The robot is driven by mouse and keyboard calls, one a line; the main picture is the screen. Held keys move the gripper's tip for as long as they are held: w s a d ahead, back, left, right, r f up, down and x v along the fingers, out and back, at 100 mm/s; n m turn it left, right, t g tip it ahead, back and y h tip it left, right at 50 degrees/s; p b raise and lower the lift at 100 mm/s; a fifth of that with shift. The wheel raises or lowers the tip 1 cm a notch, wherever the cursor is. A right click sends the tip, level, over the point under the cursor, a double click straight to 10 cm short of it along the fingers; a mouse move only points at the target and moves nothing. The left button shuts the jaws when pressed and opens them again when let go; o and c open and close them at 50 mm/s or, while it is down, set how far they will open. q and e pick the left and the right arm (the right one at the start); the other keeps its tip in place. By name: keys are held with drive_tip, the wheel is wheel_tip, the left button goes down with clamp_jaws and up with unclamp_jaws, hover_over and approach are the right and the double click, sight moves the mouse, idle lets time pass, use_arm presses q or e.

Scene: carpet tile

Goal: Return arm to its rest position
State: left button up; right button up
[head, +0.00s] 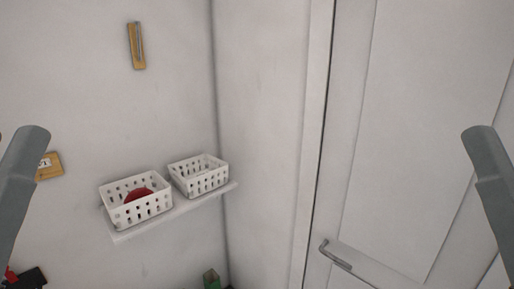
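Part of my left arm (22,185) shows as a grey link at the left edge. A matching grey link of my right arm (490,180) shows at the right edge. Both stand roughly upright and apart from anything else in view. Neither gripper's fingers can be made out, so I cannot see whether they hold anything.
A white wall shelf (175,218) carries two white baskets. The left basket (135,209) holds a red item (138,195); the right one (199,182) looks empty. A door with a handle (336,258) stands at right.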

use_arm(q)
wheel_tip(320, 180, up, 19)
drive_tip(key=p, duration=1.5)
use_arm(e)
wheel_tip(320, 180, up, 19)
use_arm(q)
drive_tip(key=shift+f, duration=0.1)
use_arm(e)
drive_tip(key=shift+f, duration=0.1)
use_arm(q)
wheel_tip(320, 180, down, 60)
drive_tip(key=b, duration=6)
drive_tip(key=shift+f+b, duration=0.25)
drive_tip(key=shift+b, duration=0.05)
use_arm(e)
wheel_tip(320, 180, down, 60)
drive_tip(key=shift+f, duration=0.25)
